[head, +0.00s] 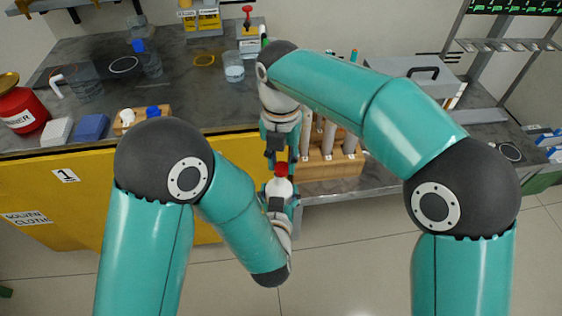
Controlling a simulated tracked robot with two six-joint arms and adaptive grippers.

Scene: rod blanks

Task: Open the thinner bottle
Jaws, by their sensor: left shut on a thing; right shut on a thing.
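A small white bottle (279,187) with a red cap (281,169) is held upright in front of the bench edge. My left gripper (279,195) is shut on the bottle's body from below. My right gripper (277,158) points down from above and is shut on the red cap. The fingers hide part of the cap and the bottle, and no label on it can be read.
A red can (22,110) with a partly readable label stands at the bench's left. A wooden rack (330,162) with grey rods stands close right of my grippers. Glass beakers (234,68) stand farther back. The yellow bench front (110,190) is left of the bottle.

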